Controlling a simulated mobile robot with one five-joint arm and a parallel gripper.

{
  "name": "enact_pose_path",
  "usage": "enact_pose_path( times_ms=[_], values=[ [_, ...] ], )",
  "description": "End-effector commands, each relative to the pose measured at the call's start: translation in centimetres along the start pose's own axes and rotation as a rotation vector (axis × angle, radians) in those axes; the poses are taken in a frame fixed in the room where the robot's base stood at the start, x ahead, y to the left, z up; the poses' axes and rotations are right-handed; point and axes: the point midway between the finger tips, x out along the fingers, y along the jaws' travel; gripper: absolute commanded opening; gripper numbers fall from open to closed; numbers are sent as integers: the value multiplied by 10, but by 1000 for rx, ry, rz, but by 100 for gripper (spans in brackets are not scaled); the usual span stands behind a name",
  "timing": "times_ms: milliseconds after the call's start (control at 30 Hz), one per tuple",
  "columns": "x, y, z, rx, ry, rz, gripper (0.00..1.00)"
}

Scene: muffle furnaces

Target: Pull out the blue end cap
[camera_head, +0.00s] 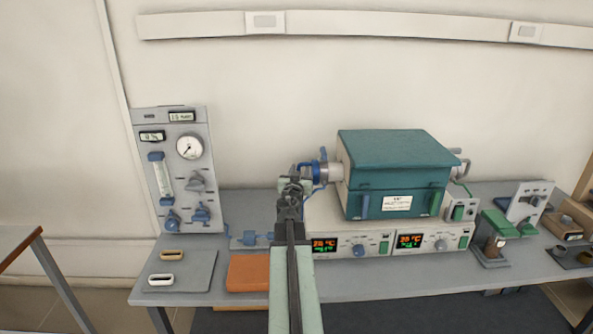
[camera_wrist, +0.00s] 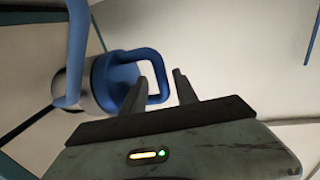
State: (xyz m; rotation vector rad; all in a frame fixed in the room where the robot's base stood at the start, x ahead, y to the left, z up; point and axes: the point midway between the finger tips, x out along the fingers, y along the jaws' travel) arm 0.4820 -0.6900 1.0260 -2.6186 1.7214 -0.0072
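The blue end cap (camera_head: 318,170) is on the left end of the pale tube of the teal furnace (camera_head: 395,150). In the wrist view the end cap (camera_wrist: 112,78) has a blue loop handle (camera_wrist: 152,54). My gripper (camera_head: 291,184) is just left of the cap in the head view. In the wrist view my gripper (camera_wrist: 161,76) is open, with two dark fingers apart. The outer bar of the handle shows between the fingers. One finger overlaps the loop opening; I cannot tell whether either touches the handle.
A blue tube (camera_wrist: 77,45) runs beside the cap in the wrist view. A grey gauge panel (camera_head: 180,175) stands left on the grey bench. An orange block (camera_head: 248,272) and a mat (camera_head: 200,282) lie in front. Control boxes with lit displays (camera_head: 410,240) sit below the furnace.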

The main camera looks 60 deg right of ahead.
Motion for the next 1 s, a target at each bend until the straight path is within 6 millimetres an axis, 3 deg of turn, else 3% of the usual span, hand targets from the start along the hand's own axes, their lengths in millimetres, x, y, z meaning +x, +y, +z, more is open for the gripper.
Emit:
enact_pose_path(
  times_ms=[267,400,433,1000],
  values=[
    [4,-6,0,0,0,-9,35],
    [3,-7,0,0,0,-11,2],
    [3,-8,0,0,0,-11,0],
    [3,-9,0,-1,0,-13,0]
  ],
)
